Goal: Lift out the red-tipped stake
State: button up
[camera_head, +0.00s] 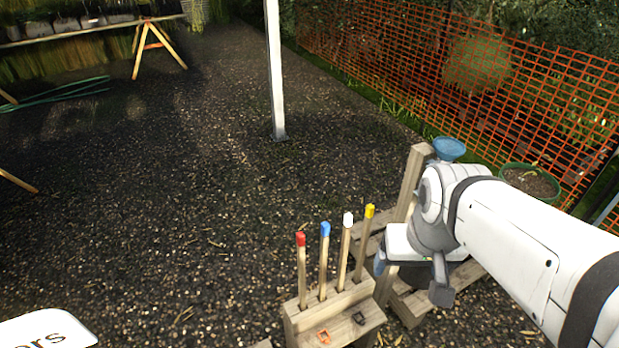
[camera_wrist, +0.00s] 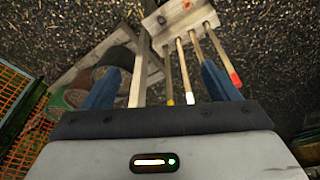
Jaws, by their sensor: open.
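The red-tipped stake (camera_head: 301,268) stands upright in the leftmost hole of a wooden block (camera_head: 334,322). To its right in the block are a blue-tipped stake (camera_head: 324,262), a white-tipped stake (camera_head: 344,252) and a yellow-tipped stake (camera_head: 365,243). My gripper (camera_wrist: 161,80) is open, with a blue finger on each side of the wrist view; it is right of the stakes in the head view. In the wrist view, the red tip (camera_wrist: 235,79) shows just outside the right finger, and that finger hides the blue tip.
A wooden post (camera_head: 408,180) rises behind the block beside slatted boards. Orange mesh fencing (camera_head: 430,50) runs along the right. A white pole (camera_head: 274,70) stands behind.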

aim_at(300, 236)
jog(key=k, duration=0.95)
jog(key=u, duration=0.4)
jog(key=i, duration=0.6)
jog(key=u, duration=0.1)
